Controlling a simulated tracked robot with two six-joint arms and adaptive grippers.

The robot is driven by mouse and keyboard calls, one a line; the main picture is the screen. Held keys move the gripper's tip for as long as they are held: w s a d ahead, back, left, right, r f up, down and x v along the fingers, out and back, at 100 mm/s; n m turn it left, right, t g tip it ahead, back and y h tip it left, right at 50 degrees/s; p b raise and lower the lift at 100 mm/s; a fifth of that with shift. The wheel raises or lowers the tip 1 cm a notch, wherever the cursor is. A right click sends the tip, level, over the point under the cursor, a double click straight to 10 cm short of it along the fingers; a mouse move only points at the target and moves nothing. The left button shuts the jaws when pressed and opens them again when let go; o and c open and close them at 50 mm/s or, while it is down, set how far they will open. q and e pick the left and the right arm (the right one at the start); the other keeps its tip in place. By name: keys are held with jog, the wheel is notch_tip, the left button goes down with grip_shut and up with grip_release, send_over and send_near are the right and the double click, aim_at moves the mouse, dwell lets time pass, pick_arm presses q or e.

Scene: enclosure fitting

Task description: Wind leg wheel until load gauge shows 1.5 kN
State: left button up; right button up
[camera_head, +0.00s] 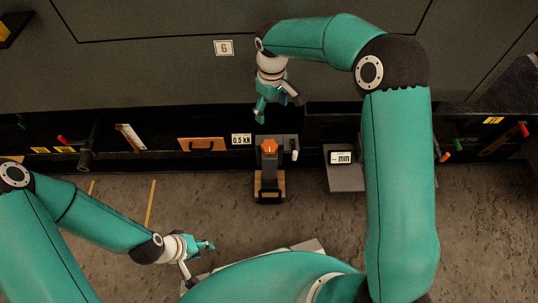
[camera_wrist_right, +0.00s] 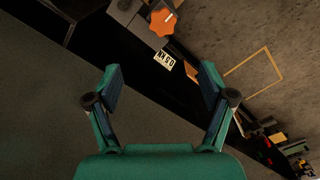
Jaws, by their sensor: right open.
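The orange leg wheel (camera_head: 269,147) sits on top of a dark leg unit that stands on a wooden block (camera_head: 269,187). The load gauge (camera_head: 241,139), a small white plate just left of the wheel, reads 0.5 kN. My right gripper (camera_head: 279,101) is open and empty, above the wheel in the head view and apart from it. In the right wrist view, the star-shaped wheel (camera_wrist_right: 162,22) and the gauge (camera_wrist_right: 164,60) lie beyond the open fingers (camera_wrist_right: 161,84). My left gripper (camera_head: 199,262) is low on the left, away from the wheel; its fingers look spread and empty.
A grey box with a display reading "-- min" (camera_head: 341,157) stands right of the leg. A wooden panel with a dark handle (camera_head: 202,145) is left of the gauge. A dark enclosure wall with a "6" plate (camera_head: 224,47) runs behind. The floor between left gripper and leg is mostly clear.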

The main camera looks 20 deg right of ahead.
aim_at(269, 145)
jog(key=f+b, duration=0.2)
jog(key=f, duration=0.4)
jog(key=f+b, duration=0.2)
jog(key=f, duration=0.4)
jog(key=f+b, duration=0.2)
jog(key=f, duration=0.4)
jog(key=shift+a+b, duration=0.3)
jog(key=shift+b, duration=0.05)
pick_arm(q)
notch_tip(269, 145, down, 8)
jog(key=shift+r, duration=0.15)
pick_arm(e)
jog(key=shift+r, duration=0.1)
jog(key=c, duration=1.2)
pick_arm(q)
jog(key=shift+r, duration=0.1)
pick_arm(e)
jog(key=shift+o, duration=0.2)
